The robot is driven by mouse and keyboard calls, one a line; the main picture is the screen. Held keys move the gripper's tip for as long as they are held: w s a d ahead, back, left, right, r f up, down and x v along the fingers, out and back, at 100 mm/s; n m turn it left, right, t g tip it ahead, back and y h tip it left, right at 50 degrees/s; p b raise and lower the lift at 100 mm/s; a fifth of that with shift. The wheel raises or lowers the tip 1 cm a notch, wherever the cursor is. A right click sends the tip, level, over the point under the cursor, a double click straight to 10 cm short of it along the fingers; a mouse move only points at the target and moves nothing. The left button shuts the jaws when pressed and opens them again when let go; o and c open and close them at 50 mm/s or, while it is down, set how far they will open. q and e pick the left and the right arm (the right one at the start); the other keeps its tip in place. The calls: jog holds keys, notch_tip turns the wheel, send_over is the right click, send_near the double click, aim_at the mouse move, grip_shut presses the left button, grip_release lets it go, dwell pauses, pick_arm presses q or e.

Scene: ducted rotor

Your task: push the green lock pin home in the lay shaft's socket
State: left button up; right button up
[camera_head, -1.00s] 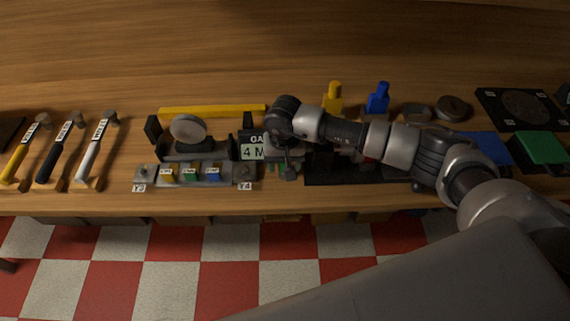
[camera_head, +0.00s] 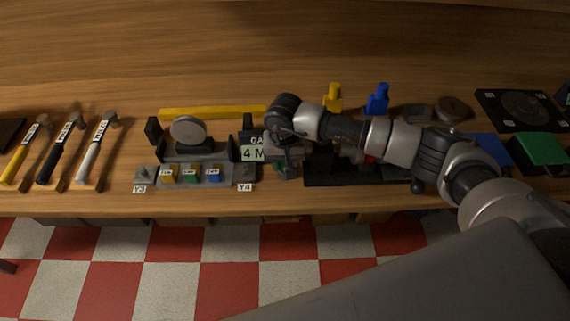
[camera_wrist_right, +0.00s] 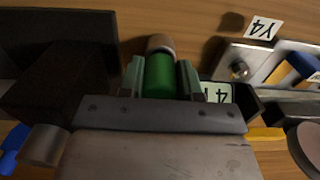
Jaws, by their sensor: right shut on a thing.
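My right gripper (camera_head: 287,168) is above the front part of the bench, just right of the "4 M" label. In the right wrist view its two fingers (camera_wrist_right: 161,80) are shut on the green lock pin (camera_wrist_right: 159,78), one on each side. A brownish round end (camera_wrist_right: 160,43) shows beyond the pin's green body; I cannot tell whether it belongs to the pin. In the head view the gripper and wrist hide most of the pin. I cannot make out the lay shaft's socket or how deep the pin sits. My left gripper is not in view.
Left of the gripper is a grey strip (camera_head: 222,173) with yellow, green and blue blocks, and a grey disc (camera_head: 188,130) behind it. A black block (camera_head: 330,176) lies to the right. Several hammers (camera_head: 97,148) lie at far left. A yellow bar (camera_head: 212,113) lies behind.

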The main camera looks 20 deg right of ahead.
jog(key=shift+r, duration=0.35)
jog(key=shift+r+p, duration=0.9)
jog(key=shift+r, duration=1.1)
